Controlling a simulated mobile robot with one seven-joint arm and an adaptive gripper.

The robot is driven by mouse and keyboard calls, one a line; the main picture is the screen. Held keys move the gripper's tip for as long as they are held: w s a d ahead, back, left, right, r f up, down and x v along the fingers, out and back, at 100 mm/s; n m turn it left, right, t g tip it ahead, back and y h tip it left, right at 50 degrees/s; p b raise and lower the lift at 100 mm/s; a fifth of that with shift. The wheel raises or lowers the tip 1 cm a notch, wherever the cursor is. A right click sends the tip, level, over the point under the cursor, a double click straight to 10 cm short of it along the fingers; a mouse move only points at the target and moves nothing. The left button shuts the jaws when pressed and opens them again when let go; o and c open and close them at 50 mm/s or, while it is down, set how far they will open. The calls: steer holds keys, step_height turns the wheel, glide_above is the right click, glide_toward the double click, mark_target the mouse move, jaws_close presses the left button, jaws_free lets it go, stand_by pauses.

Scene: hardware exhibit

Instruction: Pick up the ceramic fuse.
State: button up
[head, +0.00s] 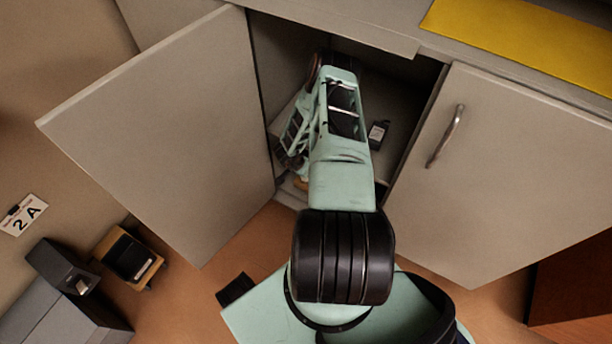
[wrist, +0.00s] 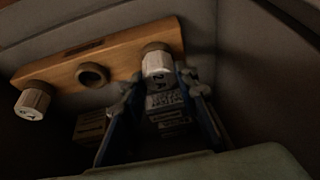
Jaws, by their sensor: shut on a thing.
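In the wrist view, a white ceramic fuse (wrist: 157,66) with dark markings sits at the right end of a wooden block (wrist: 120,55). My gripper (wrist: 158,82) has its two blue fingers on either side of this fuse, shut on it. The fuse still overlaps the block's end; I cannot tell whether it is seated or clear of it. A second white ceramic fuse (wrist: 33,102) is at the block's left end, and an empty dark round socket (wrist: 92,75) lies between them. In the head view my arm reaches into the open cabinet, and the fuses cannot be made out.
Small labelled boxes (wrist: 168,108) lie below the fuse. In the head view, an open door (head: 165,130) stands left of the cabinet opening and a closed door (head: 510,170) is at right. A small dark object (head: 378,134) lies inside, right of my arm.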

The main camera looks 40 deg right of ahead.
steer(key=shift+r, duration=0.1)
steer(key=shift+c, duration=0.4)
steer(key=shift+s+a+r+p, duration=0.1)
steer(key=shift+a+r+p, duration=0.25)
steer(key=shift+p, duration=0.15)
steer(key=s+a+r+p, duration=0.2)
steer(key=a+r+p, duration=0.1)
steer(key=a, duration=0.3)
steer(key=s+a+r+p, duration=0.3)
steer(key=a+r+p, duration=0.1)
steer(key=a+p, duration=0.1)
steer(key=shift+a, duration=0.65)
